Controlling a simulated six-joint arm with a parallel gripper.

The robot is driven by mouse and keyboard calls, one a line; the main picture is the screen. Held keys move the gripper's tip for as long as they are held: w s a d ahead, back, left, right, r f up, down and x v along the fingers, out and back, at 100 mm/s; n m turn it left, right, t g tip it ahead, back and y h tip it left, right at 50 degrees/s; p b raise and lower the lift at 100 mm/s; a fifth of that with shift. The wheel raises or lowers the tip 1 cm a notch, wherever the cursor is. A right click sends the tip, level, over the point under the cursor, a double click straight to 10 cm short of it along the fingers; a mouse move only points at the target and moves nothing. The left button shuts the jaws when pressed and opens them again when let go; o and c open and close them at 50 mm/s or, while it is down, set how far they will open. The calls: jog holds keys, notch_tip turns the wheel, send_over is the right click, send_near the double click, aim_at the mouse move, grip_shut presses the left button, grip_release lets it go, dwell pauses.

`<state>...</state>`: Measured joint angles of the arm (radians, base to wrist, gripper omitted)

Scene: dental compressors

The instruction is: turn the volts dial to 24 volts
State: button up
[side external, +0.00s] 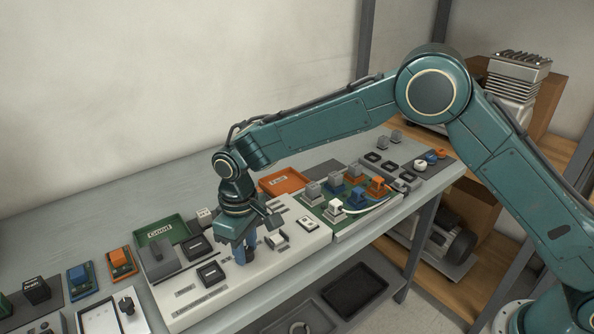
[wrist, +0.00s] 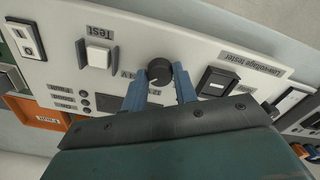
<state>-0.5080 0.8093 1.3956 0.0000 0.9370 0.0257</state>
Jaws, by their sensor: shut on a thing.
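The volts dial (wrist: 159,71) is a round black knob on the white low-voltage tester panel (wrist: 190,42). My gripper (wrist: 160,82) is shut on it, with one blue finger on each side of the knob. A marking ending in "4 V" (wrist: 123,75) shows left of the knob, partly hidden by a finger. Other markings around the dial are covered, and the pointer's setting is too small to read surely. In the side view my gripper (side external: 245,248) points down at the white panel (side external: 205,295) and hides the dial.
In the wrist view a white Test button (wrist: 98,55) is left of the dial and a black rocker switch (wrist: 217,82) is close on its right. In the side view a green tray (side external: 160,231), an orange tray (side external: 285,181) and a board with coloured blocks (side external: 350,193) surround the panel.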

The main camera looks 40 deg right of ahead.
aim_at(246, 250)
jog(key=shift+r+m, duration=0.1)
jog(key=shift+m, duration=1.2)
jog(key=o, duration=1)
jog(key=shift+c, duration=0.2)
notch_tip(246, 250, up, 14)
